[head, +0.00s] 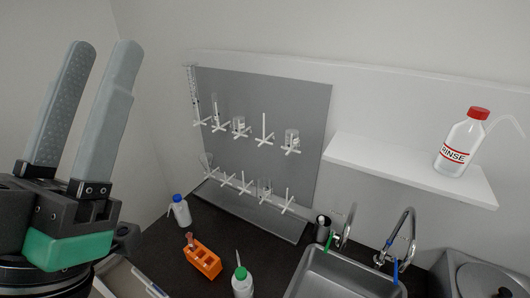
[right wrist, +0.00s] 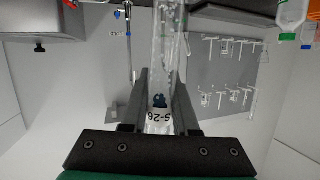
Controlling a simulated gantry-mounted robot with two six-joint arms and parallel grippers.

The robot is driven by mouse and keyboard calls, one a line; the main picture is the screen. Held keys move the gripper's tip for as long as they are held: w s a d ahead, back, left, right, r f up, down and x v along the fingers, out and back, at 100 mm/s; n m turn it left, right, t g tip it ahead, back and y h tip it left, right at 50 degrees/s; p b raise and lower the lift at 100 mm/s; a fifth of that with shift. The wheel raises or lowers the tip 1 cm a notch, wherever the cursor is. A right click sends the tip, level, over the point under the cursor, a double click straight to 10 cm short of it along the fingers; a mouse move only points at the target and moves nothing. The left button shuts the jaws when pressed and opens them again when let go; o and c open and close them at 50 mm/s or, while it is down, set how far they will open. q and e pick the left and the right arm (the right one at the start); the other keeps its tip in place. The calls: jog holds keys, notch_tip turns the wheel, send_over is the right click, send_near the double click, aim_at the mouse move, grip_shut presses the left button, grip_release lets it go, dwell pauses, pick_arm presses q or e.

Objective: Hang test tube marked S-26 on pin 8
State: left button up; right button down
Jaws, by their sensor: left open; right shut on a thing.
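The test tube (right wrist: 158,118) is clear glass with a white label reading S-26. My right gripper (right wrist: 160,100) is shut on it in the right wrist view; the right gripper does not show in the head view. The grey pin board (head: 290,100) on the wall has two rows of white pins, and it also shows in the right wrist view (right wrist: 232,85). Glassware hangs on several pins. An upper pin (head: 264,132) and a lower-right pin (head: 288,203) look bare. Pin numbers are not readable. My left gripper (head: 105,62) is open and empty at the left.
A white shelf (head: 390,165) with a red-capped RINSE bottle (head: 460,145) is right of the board. Below are a sink (head: 345,275) with taps, an orange rack (head: 203,260), a green-capped bottle (head: 242,283) and a blue-capped bottle (head: 181,211). The space before the board looks clear.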

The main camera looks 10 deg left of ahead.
jog(key=m+t+b, duration=0.2)
jog(key=m+b, duration=0.2)
jog(key=m, duration=0.7)
jog(key=m+t+b, duration=0.2)
jog(key=m+b, duration=0.3)
jog(key=m, duration=0.7)
jog(key=m+t+b, duration=0.2)
jog(key=m+b, duration=0.2)
jog(key=m, duration=0.8)
jog(key=shift+t+h, duration=0.3)
jog(key=shift+t, duration=0.1)
